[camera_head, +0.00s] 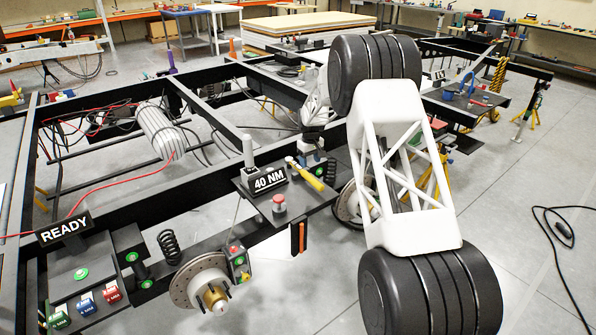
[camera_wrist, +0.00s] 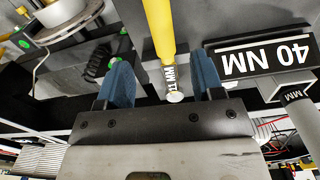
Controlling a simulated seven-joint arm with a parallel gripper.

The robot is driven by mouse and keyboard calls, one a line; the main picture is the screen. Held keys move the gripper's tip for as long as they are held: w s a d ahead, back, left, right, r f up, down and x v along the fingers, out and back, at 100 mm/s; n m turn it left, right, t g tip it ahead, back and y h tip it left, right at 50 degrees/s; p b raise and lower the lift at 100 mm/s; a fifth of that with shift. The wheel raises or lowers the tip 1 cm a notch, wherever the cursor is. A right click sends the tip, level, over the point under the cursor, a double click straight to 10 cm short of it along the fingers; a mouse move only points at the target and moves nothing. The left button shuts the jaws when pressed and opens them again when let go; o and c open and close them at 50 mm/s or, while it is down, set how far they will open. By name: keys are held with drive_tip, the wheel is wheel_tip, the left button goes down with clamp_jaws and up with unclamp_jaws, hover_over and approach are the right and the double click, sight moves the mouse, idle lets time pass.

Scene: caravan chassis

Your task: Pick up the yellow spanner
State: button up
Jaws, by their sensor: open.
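The yellow spanner (camera_head: 308,178) lies on the dark shelf of the chassis, beside the "40 NM" sign. In the wrist view its yellow handle (camera_wrist: 160,28) runs down from the top edge to a pale labelled end between my fingers. My gripper (camera_head: 316,152) is just above and beside the spanner in the head view. In the wrist view my gripper (camera_wrist: 161,65) is open, with a blue finger on each side of the spanner's labelled end and visible gaps to both. I cannot tell how high the fingers are above the shelf.
The "40 NM" sign (camera_head: 265,180) stands close to the spanner, and shows in the wrist view (camera_wrist: 262,58). A grey upright post (camera_head: 248,150) is behind it. A red button (camera_head: 279,203) sits on the shelf (camera_head: 300,205) in front. A brake disc (camera_head: 200,283) is lower left.

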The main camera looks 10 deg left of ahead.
sight(308, 174)
drive_tip(key=shift+w+a+f, duration=0.2)
drive_tip(key=shift+f, duration=0.15)
drive_tip(key=shift+w+a+f, duration=0.15)
drive_tip(key=shift+f, duration=0.2)
drive_tip(key=shift+f, duration=0.1)
drive_tip(key=shift+f, duration=1.2)
drive_tip(key=shift+f, duration=0.1)
drive_tip(key=shift+s+f, duration=0.15)
drive_tip(key=shift+f, duration=2.35)
clamp_jaws()
